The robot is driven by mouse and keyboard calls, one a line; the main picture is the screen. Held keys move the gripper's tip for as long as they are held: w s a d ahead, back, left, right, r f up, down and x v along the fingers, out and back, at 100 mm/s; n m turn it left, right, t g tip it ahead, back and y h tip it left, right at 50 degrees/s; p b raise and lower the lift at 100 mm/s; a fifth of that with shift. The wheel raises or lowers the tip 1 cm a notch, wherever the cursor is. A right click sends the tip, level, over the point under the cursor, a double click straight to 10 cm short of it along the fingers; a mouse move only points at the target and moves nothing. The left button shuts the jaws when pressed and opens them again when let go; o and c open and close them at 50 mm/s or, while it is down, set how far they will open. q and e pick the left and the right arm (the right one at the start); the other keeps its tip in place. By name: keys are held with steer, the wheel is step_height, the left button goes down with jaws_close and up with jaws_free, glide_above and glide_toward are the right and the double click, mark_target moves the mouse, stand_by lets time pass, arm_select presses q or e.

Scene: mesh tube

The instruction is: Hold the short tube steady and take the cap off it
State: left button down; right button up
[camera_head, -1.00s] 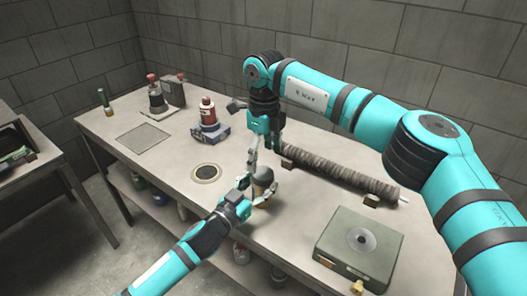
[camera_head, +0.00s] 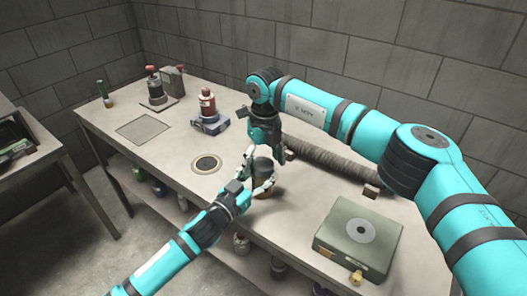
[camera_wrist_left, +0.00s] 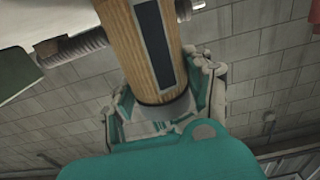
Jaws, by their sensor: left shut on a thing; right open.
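The short tube (camera_head: 264,188) stands near the table's front edge, with a dark cap (camera_head: 263,165) on its top. In the left wrist view the tube (camera_wrist_left: 143,45) is tan and wood-like, with a dark label strip and a grey ring at one end. My left gripper (camera_head: 256,187) is shut on the tube, its fingers on either side; it also shows in the left wrist view (camera_wrist_left: 165,108). My right gripper (camera_head: 262,152) is open and points down just above the cap. Its fingers partly hide the cap, and I cannot tell whether they touch it.
A long dark mesh tube (camera_head: 335,163) lies on supports behind, partly behind my right arm. A green-grey box (camera_head: 335,240) with a round disc is at the front right. A red-capped bottle (camera_head: 207,104) stands farther back. A flat ring (camera_head: 206,164) lies left of the short tube.

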steer(key=shift+f, duration=0.2)
steer(key=shift+c, duration=0.4)
steer(key=c, duration=1.2)
steer(key=shift+o, duration=0.2)
steer(key=n, duration=0.5)
steer(key=shift+r, duration=0.2)
